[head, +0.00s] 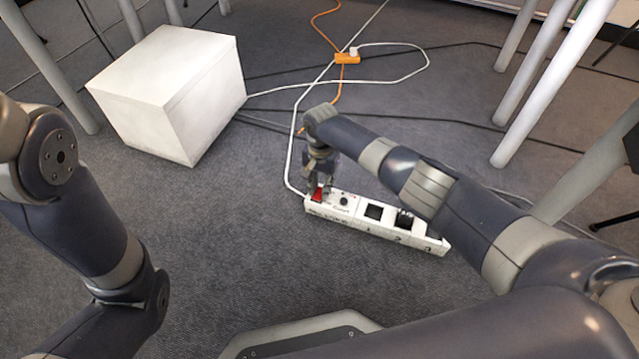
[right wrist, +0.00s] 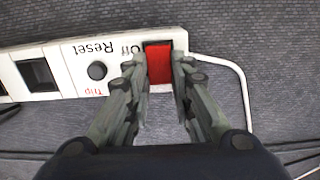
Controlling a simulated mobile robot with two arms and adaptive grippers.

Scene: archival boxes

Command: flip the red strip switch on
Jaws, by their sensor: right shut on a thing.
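A white power strip (head: 357,222) lies on the grey carpet in the head view, with a red switch (head: 318,195) at its left end. In the right wrist view, the red switch (right wrist: 159,62) sits at the right end of the strip (right wrist: 62,68), beside the "Off" and "Reset" lettering. My right gripper (head: 321,183) points down over that end. In the right wrist view its fingers (right wrist: 158,74) are shut on the red switch, one on each side. Which way the switch is tilted I cannot tell. My left gripper is out of view; only its arm shows.
A white box (head: 175,88) stands on the carpet at the upper left. A white cable (head: 290,150) runs from the strip to an orange socket block (head: 346,59). Pale table legs (head: 550,85) stand at the right. The carpet between box and strip is clear.

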